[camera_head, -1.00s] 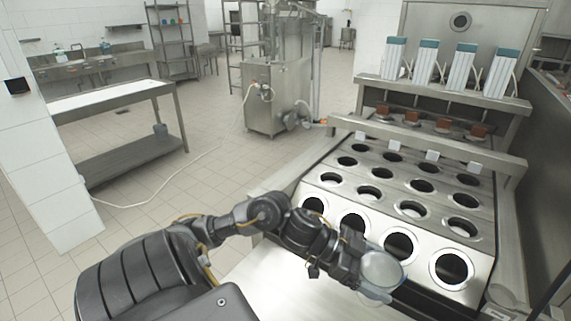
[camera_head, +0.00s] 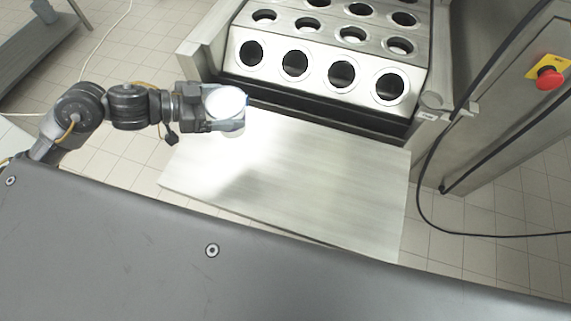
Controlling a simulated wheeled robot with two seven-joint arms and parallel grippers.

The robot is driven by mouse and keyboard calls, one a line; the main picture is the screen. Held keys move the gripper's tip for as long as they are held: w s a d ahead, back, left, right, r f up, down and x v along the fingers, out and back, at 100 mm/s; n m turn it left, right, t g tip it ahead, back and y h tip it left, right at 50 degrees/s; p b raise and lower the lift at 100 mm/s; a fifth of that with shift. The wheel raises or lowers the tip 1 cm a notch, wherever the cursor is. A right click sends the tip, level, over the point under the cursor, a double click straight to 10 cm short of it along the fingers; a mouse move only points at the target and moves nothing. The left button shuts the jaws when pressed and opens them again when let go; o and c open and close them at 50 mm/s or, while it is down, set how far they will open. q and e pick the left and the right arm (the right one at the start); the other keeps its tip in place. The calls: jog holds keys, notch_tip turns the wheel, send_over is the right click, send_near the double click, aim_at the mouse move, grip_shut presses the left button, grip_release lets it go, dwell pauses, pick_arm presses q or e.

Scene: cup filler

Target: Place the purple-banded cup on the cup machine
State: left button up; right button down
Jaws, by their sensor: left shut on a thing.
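My left gripper (camera_head: 212,121) is shut on a cup (camera_head: 226,101) above the left part of the metal table in front of the cup machine. The cup's pale round top faces up. Its wall is mostly hidden by the gripper and I cannot make out a purple band. The cup machine (camera_head: 311,98) stands at the top centre. Its sloped steel front has a row of round holes, with more rows behind. The holes I see look empty. The cup is apart from the machine, left of and in front of its front row. My right gripper is not in view.
The flat metal table (camera_head: 330,180) is bare. A red emergency button on a yellow plate (camera_head: 548,70) is on the steel wall at right. A black cable hangs there. My own dark body fills the bottom.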

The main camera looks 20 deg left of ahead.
aim_at(243, 133)
pick_arm(q)
jog(key=s+a+m+g+h+b, duration=0.1)
jog(key=s+a+m+g, duration=0.1)
jog(key=s, duration=1.1)
jog(key=shift+a+r+m+g+h, duration=0.2)
jog(key=shift+a+m+g+h, duration=0.2)
jog(key=shift+m+g, duration=0.2)
jog(key=w+d+f+b, duration=0.1)
jog(key=w+f, duration=0.2)
jog(key=w, duration=0.1)
jog(key=w+d+f+b, duration=0.1)
jog(key=w+d+f, duration=0.1)
jog(key=w+f, duration=0.1)
jog(key=w+d+f+b, duration=0.1)
jog(key=w+d+f, duration=0.1)
jog(key=w, duration=0.3)
jog(key=shift+w+d+f+b, duration=0.1)
jog(key=shift+w+f+b, duration=0.1)
jog(key=shift+f, duration=0.25)
jog(key=shift+w+d+f+b, duration=0.1)
jog(key=shift+w+f+b, duration=0.1)
jog(key=shift+f, duration=0.2)
notch_tip(243, 133, down, 3)
jog(key=shift+w, duration=0.15)
jog(key=shift+f, duration=0.15)
jog(key=shift+f, duration=0.15)
